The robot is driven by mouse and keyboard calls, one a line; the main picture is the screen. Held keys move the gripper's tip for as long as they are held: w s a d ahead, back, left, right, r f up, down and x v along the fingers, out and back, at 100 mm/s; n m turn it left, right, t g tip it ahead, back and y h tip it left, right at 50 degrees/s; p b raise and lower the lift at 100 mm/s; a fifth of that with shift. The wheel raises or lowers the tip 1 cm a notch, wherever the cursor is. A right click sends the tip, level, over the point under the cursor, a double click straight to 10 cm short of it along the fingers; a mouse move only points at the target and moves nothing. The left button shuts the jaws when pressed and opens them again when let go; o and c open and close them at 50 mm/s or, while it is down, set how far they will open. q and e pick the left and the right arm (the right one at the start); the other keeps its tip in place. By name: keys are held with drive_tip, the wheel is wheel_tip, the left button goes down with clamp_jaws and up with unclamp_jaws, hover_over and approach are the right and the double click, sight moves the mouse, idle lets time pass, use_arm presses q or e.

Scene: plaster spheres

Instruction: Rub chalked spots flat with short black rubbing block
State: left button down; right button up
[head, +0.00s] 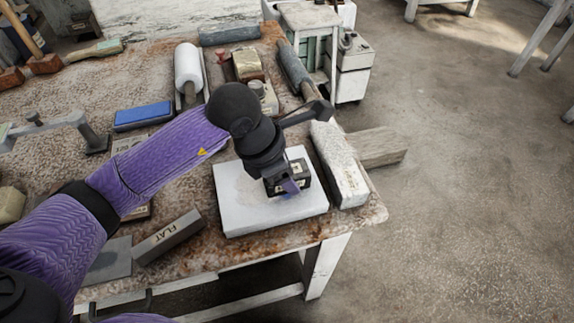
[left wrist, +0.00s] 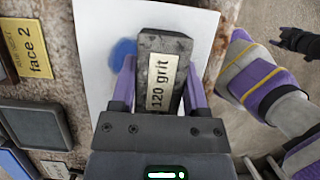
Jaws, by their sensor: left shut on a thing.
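My left gripper (head: 287,187) is shut on a short dark block (left wrist: 162,62) labelled "120 grit". In the left wrist view the fingers (left wrist: 157,82) grip its two long sides. The block also shows in the head view (head: 304,172), low over the white plaster slab (head: 240,215). I cannot tell whether it touches the slab. A blue chalk spot (left wrist: 122,52) shows on the slab just left of the block in the left wrist view; part of it may be hidden.
A grey block marked "FLAT" (head: 168,237) lies left of the slab. A long whitish block (head: 340,165) stands close on its right, by the table edge. A blue block (head: 143,116) and a white roller (head: 187,66) lie farther back. A "face 2" card (left wrist: 30,50) lies beside the slab.

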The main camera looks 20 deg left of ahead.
use_arm(q)
drive_tip(key=shift+f, duration=0.2)
use_arm(e)
drive_tip(key=shift+a+f, duration=0.2)
drive_tip(key=shift+a, duration=0.05)
use_arm(q)
drive_tip(key=shift+f, duration=0.15)
use_arm(e)
drive_tip(key=shift+w+a+f, duration=0.1)
drive_tip(key=shift+w+f, duration=0.05)
drive_tip(key=shift+w, duration=0.1)
